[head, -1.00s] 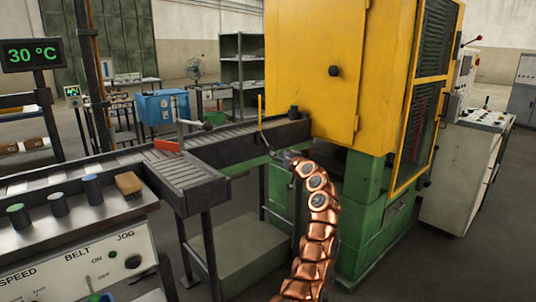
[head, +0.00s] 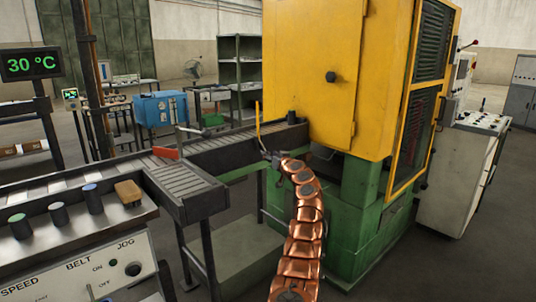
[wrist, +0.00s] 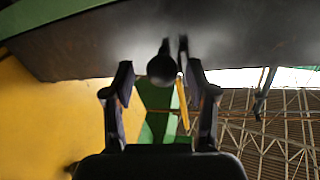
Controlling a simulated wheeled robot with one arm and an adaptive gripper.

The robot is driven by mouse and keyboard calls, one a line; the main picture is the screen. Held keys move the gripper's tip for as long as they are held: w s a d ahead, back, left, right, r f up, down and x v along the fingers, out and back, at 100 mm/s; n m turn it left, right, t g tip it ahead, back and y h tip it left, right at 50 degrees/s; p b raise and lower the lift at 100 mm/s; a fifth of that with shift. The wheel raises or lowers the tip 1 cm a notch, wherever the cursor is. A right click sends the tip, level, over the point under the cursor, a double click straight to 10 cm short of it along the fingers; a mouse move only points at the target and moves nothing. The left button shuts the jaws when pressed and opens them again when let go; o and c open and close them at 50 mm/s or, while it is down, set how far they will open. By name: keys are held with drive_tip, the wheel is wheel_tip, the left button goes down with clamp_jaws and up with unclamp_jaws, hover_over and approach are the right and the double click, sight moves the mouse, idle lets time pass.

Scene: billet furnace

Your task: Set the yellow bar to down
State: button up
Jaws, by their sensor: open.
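The yellow bar (head: 258,118) stands upright, thin and long, at the side of the conveyor branch just left of the yellow cabinet. My gripper (head: 274,158) is low beside the conveyor edge, just below and right of the bar; it is small and partly dark there. In the wrist view my gripper (wrist: 164,88) is open, with one finger on each side. Between the fingers, beyond their tips, show a dark round knob (wrist: 161,68) and the yellow bar (wrist: 182,103). I cannot tell whether anything touches a finger.
The roller conveyor (head: 185,180) runs beside my arm, and its dark side wall fills the top of the wrist view. The yellow cabinet (head: 310,75) on a green base (head: 350,205) stands close on the right. A control panel with knobs (head: 75,270) is at the left front.

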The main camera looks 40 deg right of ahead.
drive_tip(key=shift+w, duration=0.55)
drive_tip(key=shift+w+f+p, duration=0.1)
drive_tip(key=shift+p, duration=0.2)
drive_tip(key=shift+c, duration=0.3)
clamp_jaws()
